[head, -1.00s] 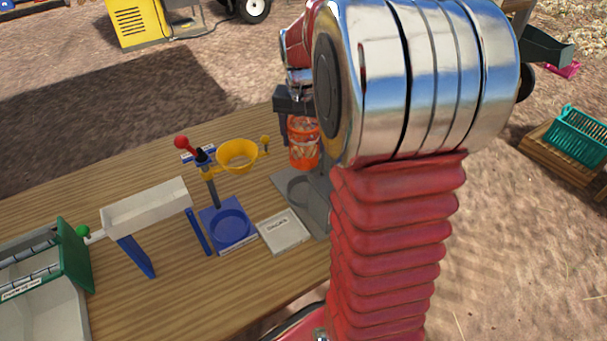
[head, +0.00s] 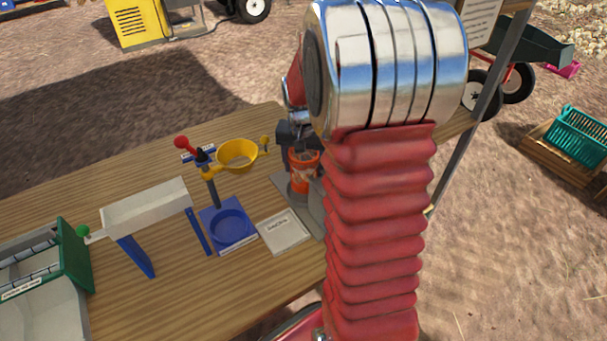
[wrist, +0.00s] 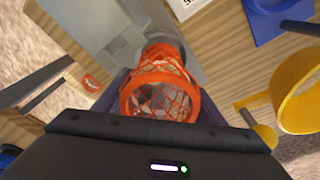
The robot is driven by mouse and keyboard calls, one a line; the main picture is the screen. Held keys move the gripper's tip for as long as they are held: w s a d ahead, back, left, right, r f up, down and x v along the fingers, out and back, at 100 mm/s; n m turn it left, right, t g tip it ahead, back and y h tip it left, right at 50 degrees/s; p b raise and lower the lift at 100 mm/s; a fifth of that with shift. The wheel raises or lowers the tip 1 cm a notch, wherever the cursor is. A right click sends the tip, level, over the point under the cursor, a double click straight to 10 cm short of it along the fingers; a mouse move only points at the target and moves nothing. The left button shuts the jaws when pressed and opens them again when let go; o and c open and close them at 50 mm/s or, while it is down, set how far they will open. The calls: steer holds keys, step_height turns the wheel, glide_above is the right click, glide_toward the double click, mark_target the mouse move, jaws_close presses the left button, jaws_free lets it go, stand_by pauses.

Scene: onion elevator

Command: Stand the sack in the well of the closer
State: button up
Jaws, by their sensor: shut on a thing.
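My gripper (head: 297,136) is shut on the orange mesh sack (head: 303,172) and holds it upright, open end up. In the wrist view the sack (wrist: 160,88) stretches away between the dark fingers, with pale contents seen through its mesh.
A yellow ring funnel (head: 237,154) stands close by on a post. A white trough (head: 146,206) is farther left.

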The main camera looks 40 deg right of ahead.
steer(key=shift+f, duration=1.8)
steer(key=shift+f, duration=0.1)
steer(key=o, duration=1.1)
steer(key=r, duration=0.8)
steer(key=s+a+r, duration=0.1)
steer(key=r, duration=0.3)
steer(key=shift+a+r, duration=0.1)
